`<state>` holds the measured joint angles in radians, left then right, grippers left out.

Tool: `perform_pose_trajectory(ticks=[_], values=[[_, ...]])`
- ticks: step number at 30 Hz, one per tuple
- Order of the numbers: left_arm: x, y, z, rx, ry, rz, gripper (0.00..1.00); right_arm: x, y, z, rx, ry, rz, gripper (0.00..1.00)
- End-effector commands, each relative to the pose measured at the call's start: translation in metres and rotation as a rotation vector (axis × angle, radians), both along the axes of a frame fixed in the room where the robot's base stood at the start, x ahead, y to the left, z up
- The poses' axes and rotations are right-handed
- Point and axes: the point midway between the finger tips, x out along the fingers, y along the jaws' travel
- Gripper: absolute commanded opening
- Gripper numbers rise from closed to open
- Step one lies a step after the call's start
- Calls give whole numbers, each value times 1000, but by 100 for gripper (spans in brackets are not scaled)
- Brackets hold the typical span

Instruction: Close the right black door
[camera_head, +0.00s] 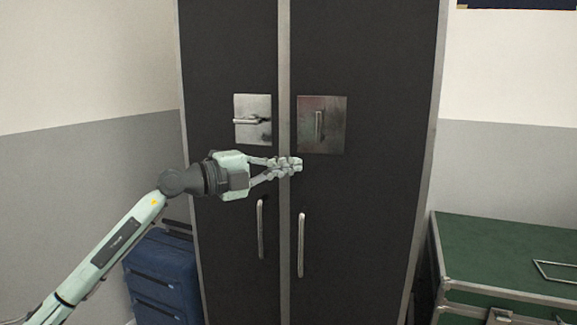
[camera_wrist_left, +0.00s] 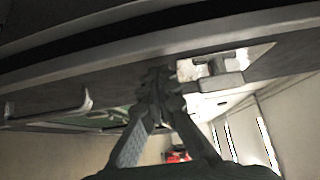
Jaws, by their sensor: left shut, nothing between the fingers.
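The right black door (camera_head: 375,180) of a tall cabinet has a metal plate with a vertical latch handle (camera_head: 319,125) and a long bar handle (camera_head: 301,245). Its latch plate and bar look larger than those on the left black door (camera_head: 225,60), so it seems slightly nearer to me; I cannot tell how far ajar it is. My left gripper (camera_head: 297,164) is shut and empty, its fingertips in front of the right door's inner edge, just below the latch plate. Whether they touch is unclear. In the left wrist view the shut fingers (camera_wrist_left: 160,80) are beside a metal plate.
The left door carries a latch plate with a horizontal handle (camera_head: 246,121) and a bar handle (camera_head: 260,230). A blue case (camera_head: 160,275) stands at the cabinet's lower left. A green metal-edged trunk (camera_head: 505,250) stands close to its right side.

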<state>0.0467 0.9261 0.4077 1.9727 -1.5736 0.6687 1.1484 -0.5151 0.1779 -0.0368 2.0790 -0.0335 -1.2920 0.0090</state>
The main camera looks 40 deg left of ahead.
Motion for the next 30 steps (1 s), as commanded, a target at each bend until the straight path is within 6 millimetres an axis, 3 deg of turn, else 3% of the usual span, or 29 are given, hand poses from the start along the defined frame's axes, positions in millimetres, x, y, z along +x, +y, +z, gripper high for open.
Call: perform_pose_trajectory(ticks=[3, 9, 15, 30], values=[[4, 3, 2, -2, 1, 1, 0, 1, 0, 0, 2, -3, 2, 97], [28, 15, 0, -3, 3, -19, 0, 1, 1, -29, 16, 12, 3, 97], [39, 20, -1, 0, 1, -69, 0, 1, 1, -18, 9, 6, 3, 97], [41, 24, 3, 0, -7, -67, 0, 1, 0, -14, 8, 5, 2, 97]])
